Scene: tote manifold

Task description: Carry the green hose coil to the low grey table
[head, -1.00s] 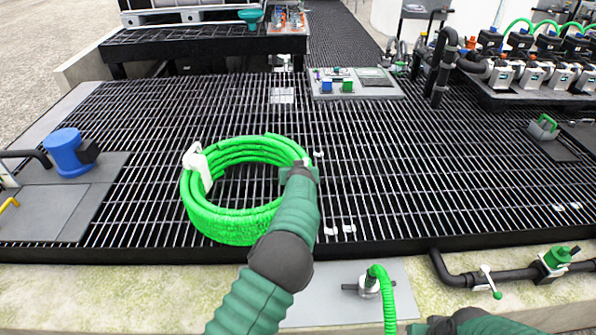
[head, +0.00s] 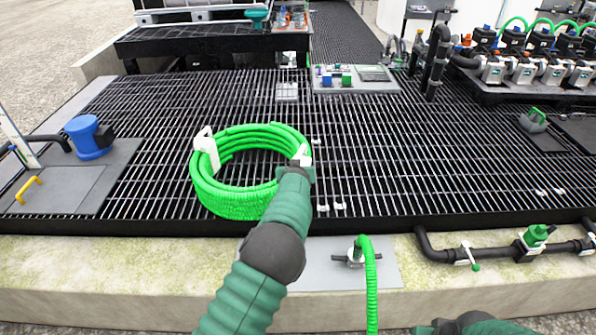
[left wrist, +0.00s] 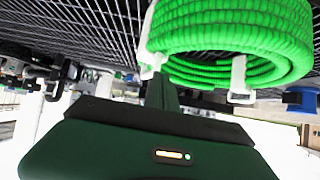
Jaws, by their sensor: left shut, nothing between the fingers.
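The green hose coil (head: 240,203) lies on the black grating, with white clips at its left and right sides. It also shows upside down in the left wrist view (left wrist: 225,35). My left gripper (head: 302,163) is at the coil's right side by the white clip (head: 301,155). It is shut with nothing between its fingers; its fingertips are partly hidden. A low dark table (head: 215,40) stands at the back left; I cannot tell if it is the low grey table. My right arm shows only at the bottom edge, its gripper out of view.
A blue pump (head: 88,138) stands on a plate at the left. A panel with small blocks (head: 355,78) is behind the coil. Black pipes and a row of pumps (head: 525,70) stand at the right. A green hose (head: 371,285) rises at the front. Grating right of the coil is mostly clear.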

